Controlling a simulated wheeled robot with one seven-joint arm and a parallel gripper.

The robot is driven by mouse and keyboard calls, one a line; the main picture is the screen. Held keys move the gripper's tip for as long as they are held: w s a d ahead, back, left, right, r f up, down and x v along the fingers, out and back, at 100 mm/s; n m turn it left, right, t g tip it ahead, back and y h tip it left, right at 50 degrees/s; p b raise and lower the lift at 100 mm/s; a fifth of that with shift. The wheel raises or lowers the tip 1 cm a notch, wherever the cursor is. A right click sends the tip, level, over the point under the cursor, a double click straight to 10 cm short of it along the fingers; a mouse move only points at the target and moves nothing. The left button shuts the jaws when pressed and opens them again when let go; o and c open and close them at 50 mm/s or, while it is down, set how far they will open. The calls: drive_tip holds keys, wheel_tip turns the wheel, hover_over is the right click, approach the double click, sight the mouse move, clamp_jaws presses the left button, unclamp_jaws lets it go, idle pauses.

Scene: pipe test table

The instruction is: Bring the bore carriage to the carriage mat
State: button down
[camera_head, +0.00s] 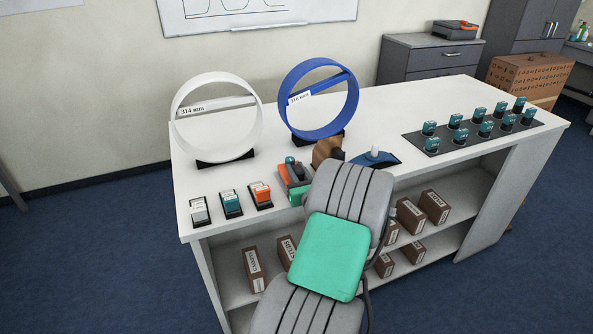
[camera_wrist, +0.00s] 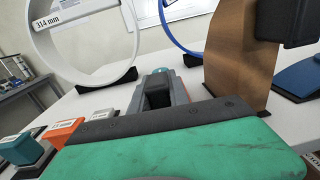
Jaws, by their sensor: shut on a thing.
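My gripper (camera_head: 294,174), at the end of my grey and green arm, is low over the front of the white table. It is shut on a small grey and orange piece with teal on it, which looks like the bore carriage (camera_wrist: 179,89). My arm and gripper body hide part of it, and I cannot tell whether it touches the table. A blue pad (camera_head: 379,160) with a white knob lies to the right and may be the carriage mat; it also shows in the wrist view (camera_wrist: 304,77).
A white ring (camera_head: 178,124) marked 314 mm and a blue ring (camera_head: 354,101) stand on dark cradles behind. A brown stand (camera_wrist: 232,62) is close right of my gripper. Small labelled blocks (camera_head: 231,203) sit left. A dark mat (camera_head: 433,151) with several teal pieces lies far right.

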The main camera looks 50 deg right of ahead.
sight(301, 178)
drive_tip(key=c, duration=1.2)
unclamp_jaws()
drive_tip(key=shift+o, duration=0.2)
drive_tip(key=shift+s+a+f, duration=0.1)
drive_tip(key=shift+s+a, duration=0.05)
drive_tip(key=shift+s, duration=0.15)
drive_tip(key=b+v, duration=0.1)
drive_tip(key=v, duration=0.5)
drive_tip(key=shift+s, duration=0.15)
drive_tip(key=shift+s+a, duration=0.35)
drive_tip(key=shift+a, duration=0.05)
